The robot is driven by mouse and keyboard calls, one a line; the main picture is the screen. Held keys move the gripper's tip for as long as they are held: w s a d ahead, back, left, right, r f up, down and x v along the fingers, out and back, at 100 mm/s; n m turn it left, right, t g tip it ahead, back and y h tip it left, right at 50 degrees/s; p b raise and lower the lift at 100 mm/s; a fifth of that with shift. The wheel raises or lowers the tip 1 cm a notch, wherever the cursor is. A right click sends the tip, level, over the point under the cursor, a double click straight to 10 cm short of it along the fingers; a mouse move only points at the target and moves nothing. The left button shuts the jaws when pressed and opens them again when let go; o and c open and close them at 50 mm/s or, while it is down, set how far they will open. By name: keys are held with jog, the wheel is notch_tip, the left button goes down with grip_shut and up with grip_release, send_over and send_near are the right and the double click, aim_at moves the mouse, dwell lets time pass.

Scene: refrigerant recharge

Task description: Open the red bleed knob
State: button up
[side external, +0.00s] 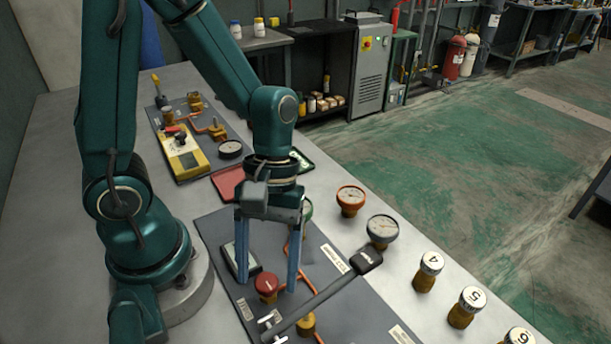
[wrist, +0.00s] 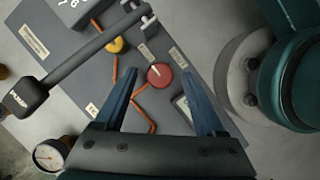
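The red bleed knob (side external: 267,284) is a round red cap with a white mark, mounted on the grey panel (side external: 210,228). It also shows in the wrist view (wrist: 159,75). My gripper (side external: 267,287) points down over the panel with its two blue fingers wide apart and nothing held. In both views the fingers appear on either side of the knob. In the wrist view the knob lies between the fingertips (wrist: 160,72), with a gap showing on both sides. I cannot tell exactly how far down the fingertips reach beside it.
A long bar with a black grip (side external: 366,260) extends over the panel close to the right finger. A dark-framed box (side external: 242,260) is near the left finger. Orange pipes, gauges (side external: 382,230) and numbered caps (side external: 431,263) stand to the right. A yellow meter (side external: 184,158) lies behind.

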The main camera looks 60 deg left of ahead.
jog(key=shift+v, duration=2.55)
jog(key=shift+w+r, duration=0.1)
jog(key=w+a+r+m+t+y, duration=0.1)
jog(key=a+r+m+t+y, duration=0.2)
jog(key=r+m+t, duration=0.4)
jog(key=shift+a+m+t, duration=0.75)
jog(key=shift+m+t, duration=0.05)
jog(key=shift+m, duration=0.3)
